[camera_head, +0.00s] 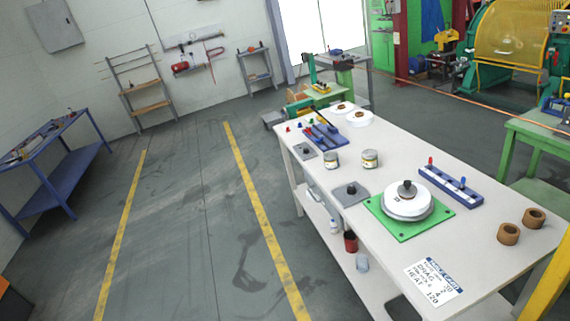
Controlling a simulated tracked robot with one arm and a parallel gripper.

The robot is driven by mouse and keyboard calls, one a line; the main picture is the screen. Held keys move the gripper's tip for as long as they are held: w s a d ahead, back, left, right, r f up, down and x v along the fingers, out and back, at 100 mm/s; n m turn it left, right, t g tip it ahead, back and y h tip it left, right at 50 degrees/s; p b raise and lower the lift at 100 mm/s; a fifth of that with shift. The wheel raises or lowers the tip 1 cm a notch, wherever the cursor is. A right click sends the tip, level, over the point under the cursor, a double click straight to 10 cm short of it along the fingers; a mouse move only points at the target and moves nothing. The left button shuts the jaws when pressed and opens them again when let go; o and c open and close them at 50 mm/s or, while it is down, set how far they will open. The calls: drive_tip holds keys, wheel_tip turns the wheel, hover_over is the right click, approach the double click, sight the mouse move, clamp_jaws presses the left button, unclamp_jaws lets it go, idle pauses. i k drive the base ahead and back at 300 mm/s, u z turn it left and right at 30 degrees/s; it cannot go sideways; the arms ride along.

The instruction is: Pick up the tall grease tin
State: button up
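Two small metal tins with pale labels stand upright on the white table, left of its middle. The left tin (331,160) and the right tin (370,159), which has a yellowish label, look close in height. I cannot tell from here which is the tall grease tin. They stand apart with a small gap between them, and nothing hides them. My gripper is not seen in this view.
The white table (385,255) also holds a green plate (428,226) with a round white piece, a blue rack (450,187), brown rolls (508,234) and a printed card (432,282). Small containers stand on its lower shelf. Open floor (190,220) lies left.

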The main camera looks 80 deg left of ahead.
sight(330, 158)
drive_tip(key=u, duration=1.85)
drive_tip(key=k, duration=0.8)
drive_tip(key=z, duration=0.1)
drive_tip(key=i, duration=0.8)
drive_tip(key=z, duration=0.15)
